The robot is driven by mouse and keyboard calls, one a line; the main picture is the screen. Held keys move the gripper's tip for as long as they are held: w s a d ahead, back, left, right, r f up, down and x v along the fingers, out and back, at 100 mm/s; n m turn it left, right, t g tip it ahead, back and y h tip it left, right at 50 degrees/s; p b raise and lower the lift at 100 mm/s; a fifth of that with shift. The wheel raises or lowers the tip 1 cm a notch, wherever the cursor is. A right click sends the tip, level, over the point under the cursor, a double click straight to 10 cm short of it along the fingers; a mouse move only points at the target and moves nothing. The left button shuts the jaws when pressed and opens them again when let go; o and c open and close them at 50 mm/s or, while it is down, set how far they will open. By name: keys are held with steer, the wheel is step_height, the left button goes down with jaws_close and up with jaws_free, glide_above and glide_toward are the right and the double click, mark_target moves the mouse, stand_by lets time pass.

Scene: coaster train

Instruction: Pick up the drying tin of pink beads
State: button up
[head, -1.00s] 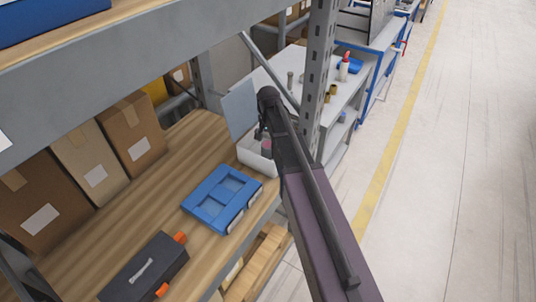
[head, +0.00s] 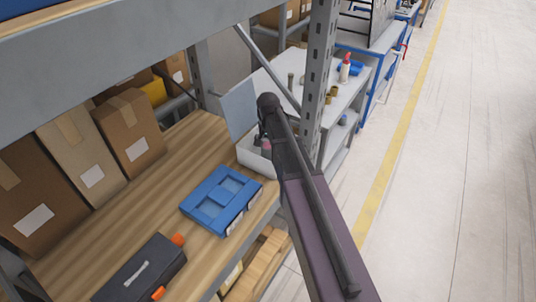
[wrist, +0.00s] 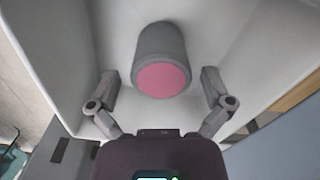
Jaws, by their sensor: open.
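The tin of pink beads (wrist: 162,58) is a grey cylinder with a pink round face, in the upper middle of the wrist view. It is inside a white open box (wrist: 225,35). My gripper (wrist: 160,82) is open, with one finger on each side of the tin's near end and a visible gap on both sides. In the head view the white box (head: 249,155) stands on the wooden shelf with its pale lid raised. There the tin (head: 266,145) shows only in part, mostly hidden behind my arm.
A blue case (head: 222,200) lies on the wooden shelf (head: 125,225) in front of the box. A black toolbox (head: 140,270) with orange latches is nearer. Cardboard boxes (head: 130,137) line the back left. A grey shelf post (head: 317,80) rises close beside my arm.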

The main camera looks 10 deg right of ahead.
mark_target(268, 151)
steer(key=shift+f+b, duration=1.35)
steer(key=shift+f, duration=0.3)
steer(key=c, duration=1.1)
